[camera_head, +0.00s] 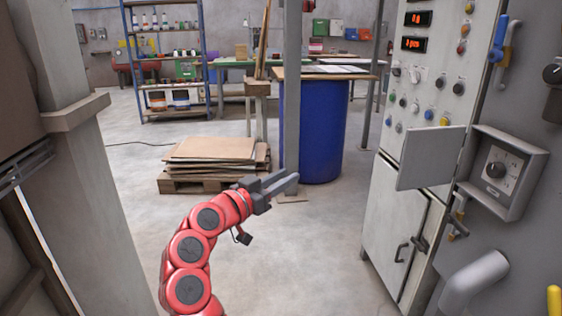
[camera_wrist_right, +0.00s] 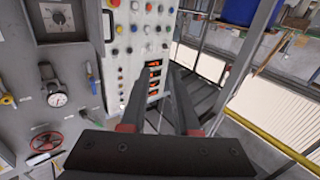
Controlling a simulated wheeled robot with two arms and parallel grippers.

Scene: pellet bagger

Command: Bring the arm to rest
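My right arm, red with dark joint caps, rises from the bottom of the head view. Its grey gripper (camera_head: 280,183) points right and is held in free air over the floor, apart from the control cabinet. In the right wrist view the two dark fingers (camera_wrist_right: 162,72) stand apart with a gap between them. Nothing is between them; cabinet displays show through the gap. My left gripper is in neither view.
The control cabinet (camera_head: 385,224) stands at right, with an open grey flap (camera_head: 431,158) and a dial box (camera_head: 502,172) jutting out. A post (camera_head: 95,180) stands at left. Behind are stacked boards (camera_head: 212,150) and a blue drum (camera_head: 322,130). The floor between is clear.

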